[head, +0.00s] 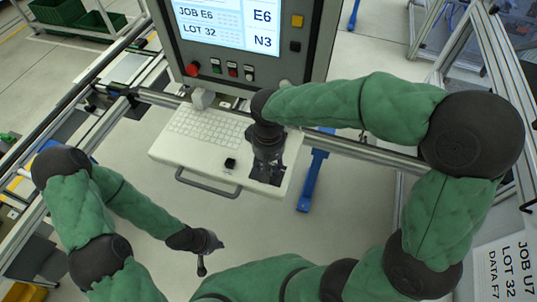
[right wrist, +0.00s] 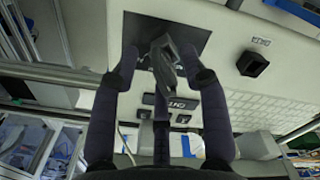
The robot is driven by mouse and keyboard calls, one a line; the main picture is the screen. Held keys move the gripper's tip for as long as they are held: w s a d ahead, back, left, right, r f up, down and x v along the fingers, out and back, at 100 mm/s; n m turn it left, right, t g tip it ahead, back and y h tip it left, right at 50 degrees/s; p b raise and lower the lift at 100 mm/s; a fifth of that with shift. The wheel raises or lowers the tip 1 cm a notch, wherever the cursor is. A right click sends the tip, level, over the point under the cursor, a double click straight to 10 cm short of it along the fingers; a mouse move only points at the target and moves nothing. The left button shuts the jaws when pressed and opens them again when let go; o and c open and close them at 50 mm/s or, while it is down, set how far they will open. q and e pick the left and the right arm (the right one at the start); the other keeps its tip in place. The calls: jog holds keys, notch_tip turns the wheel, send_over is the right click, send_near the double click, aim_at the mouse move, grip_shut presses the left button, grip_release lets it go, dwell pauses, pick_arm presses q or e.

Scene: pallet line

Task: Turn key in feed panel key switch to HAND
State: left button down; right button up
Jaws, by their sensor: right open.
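The feed panel key switch sits on a dark square plate (right wrist: 140,30) on the light console (head: 180,150). A grey key (right wrist: 165,62) stands up from it, seen from above. My right gripper (right wrist: 163,58) is open, with fingers on both sides of the key; I cannot tell whether any finger touches it. In the head view my right gripper (head: 268,160) hangs over the console's right end and hides most of the switch. A black label (right wrist: 160,101) lies near the plate, upside down and hard to read. My left gripper (head: 205,255) hangs low, away from the console; its jaws are unclear.
A black square knob (right wrist: 252,63) stands beside the key plate; it also shows in the head view (head: 230,163). A keyboard (head: 205,128) and a front handle (head: 205,185) are on the console. A screen (head: 230,22) with buttons stands behind. Metal rails (head: 355,150) run alongside.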

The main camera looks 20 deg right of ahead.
jog(key=shift+w+f, duration=0.1)
jog(key=shift+f, duration=0.4)
grip_shut()
jog(key=n+p, duration=0.2)
jog(key=n, duration=0.3)
jog(key=shift+r, duration=0.1)
jog(key=n+p, duration=0.2)
jog(key=n, duration=0.3)
jog(key=shift+w, duration=0.1)
